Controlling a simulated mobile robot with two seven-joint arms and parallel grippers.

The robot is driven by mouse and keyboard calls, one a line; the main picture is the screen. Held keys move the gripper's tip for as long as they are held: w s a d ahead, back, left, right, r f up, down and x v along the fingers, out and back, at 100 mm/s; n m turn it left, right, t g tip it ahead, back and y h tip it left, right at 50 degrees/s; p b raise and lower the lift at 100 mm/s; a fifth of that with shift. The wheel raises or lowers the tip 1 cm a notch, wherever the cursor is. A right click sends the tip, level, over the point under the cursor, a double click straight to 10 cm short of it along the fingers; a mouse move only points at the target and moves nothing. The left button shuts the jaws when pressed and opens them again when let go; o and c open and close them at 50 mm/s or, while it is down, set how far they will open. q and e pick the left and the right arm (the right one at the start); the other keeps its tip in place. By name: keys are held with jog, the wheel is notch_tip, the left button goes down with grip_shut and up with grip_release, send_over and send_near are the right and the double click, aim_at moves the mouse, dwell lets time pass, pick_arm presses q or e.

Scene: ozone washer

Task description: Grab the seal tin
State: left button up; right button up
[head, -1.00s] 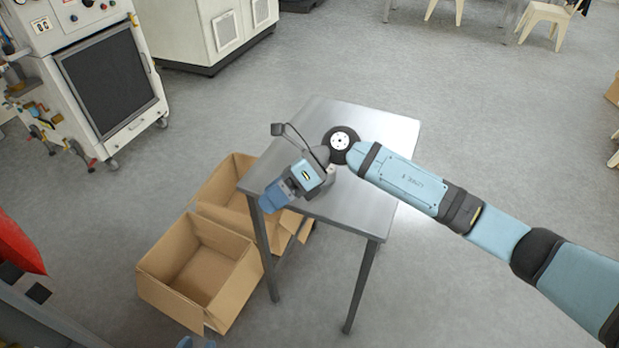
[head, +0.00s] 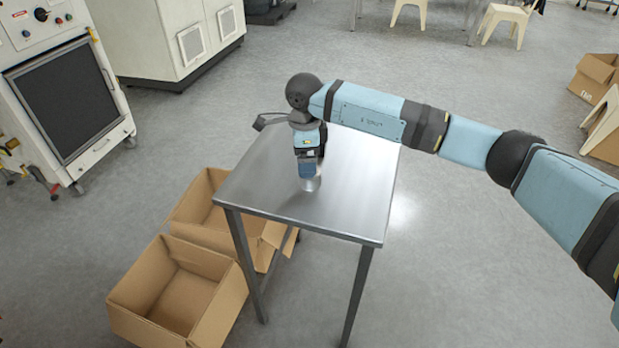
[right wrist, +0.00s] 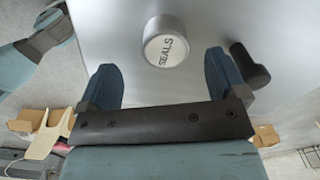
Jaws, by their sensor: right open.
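The seal tin is a small round silvery tin with a white lid marked "SEALS". It stands on the metal table (head: 345,205), partly hidden behind my right gripper in the head view, where its lower side (head: 311,184) shows. In the right wrist view the seal tin (right wrist: 165,42) sits just beyond and between the two blue fingertips. My right gripper (head: 307,172) points down over the tin; its fingers are apart and not touching it in the right wrist view (right wrist: 163,82). My left gripper is not in view.
Two open cardboard boxes (head: 128,312) stand on the floor left of the table. A dark object (right wrist: 248,66) shows beside the right finger in the right wrist view. A white cabinet machine (head: 60,90) stands at the far left. The tabletop's front part is bare.

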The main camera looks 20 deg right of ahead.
aim_at(313, 184)
jog(key=f, duration=0.3)
jog(key=d+f, duration=0.1)
jog(key=f, duration=0.2)
jog(key=shift+w+d+f, duration=0.1)
jog(key=shift+f, duration=0.1)
jog(key=c, duration=1)
